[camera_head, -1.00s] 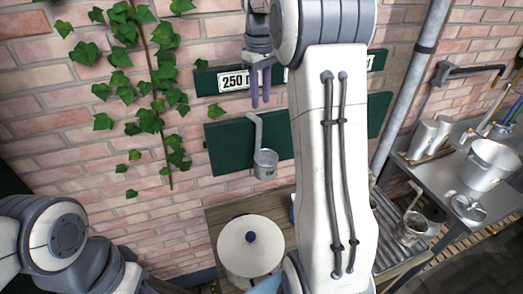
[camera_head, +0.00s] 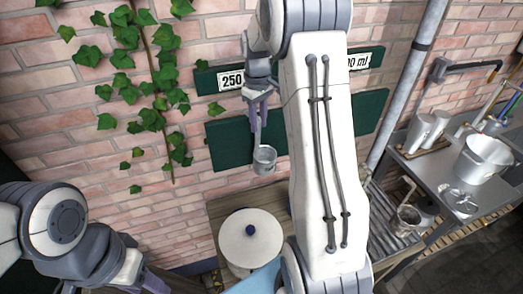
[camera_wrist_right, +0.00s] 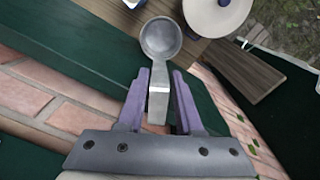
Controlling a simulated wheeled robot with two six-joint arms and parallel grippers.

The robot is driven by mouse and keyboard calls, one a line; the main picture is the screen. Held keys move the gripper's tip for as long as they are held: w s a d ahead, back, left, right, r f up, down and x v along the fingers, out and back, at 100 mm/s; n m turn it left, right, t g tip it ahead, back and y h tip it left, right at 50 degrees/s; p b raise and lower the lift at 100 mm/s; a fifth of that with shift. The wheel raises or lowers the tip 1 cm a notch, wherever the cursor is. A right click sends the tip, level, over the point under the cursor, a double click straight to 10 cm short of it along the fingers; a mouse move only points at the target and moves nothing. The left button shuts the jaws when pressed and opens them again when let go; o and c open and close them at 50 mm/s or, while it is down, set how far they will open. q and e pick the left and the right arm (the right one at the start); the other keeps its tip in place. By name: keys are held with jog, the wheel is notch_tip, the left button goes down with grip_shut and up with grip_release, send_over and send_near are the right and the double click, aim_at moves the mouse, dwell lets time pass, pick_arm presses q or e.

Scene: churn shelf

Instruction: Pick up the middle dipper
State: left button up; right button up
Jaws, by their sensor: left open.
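A metal dipper (camera_head: 264,161) with a round cup and a long flat handle hangs upright in front of the lower green board, below the 250 sign. It also shows in the right wrist view (camera_wrist_right: 161,40). My right gripper (camera_head: 258,127) is at the upper handle. In the right wrist view its purple fingers (camera_wrist_right: 160,75) stand on both sides of the handle and look apart, with the handle between them. My left gripper (camera_head: 112,286) is low at the left, open, partly cut off by the frame edge. My right arm hides the middle of the boards and any dipper there.
A lidded white pot (camera_head: 250,245) stands on a wooden surface below the dipper. A metal counter (camera_head: 437,170) at the right holds a large pot (camera_head: 486,160) and a jug (camera_head: 408,218). Ivy (camera_head: 150,115) climbs the brick wall at left.

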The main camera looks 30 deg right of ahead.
grip_shut()
jog(key=shift+r, duration=0.1)
dwell(1.2)
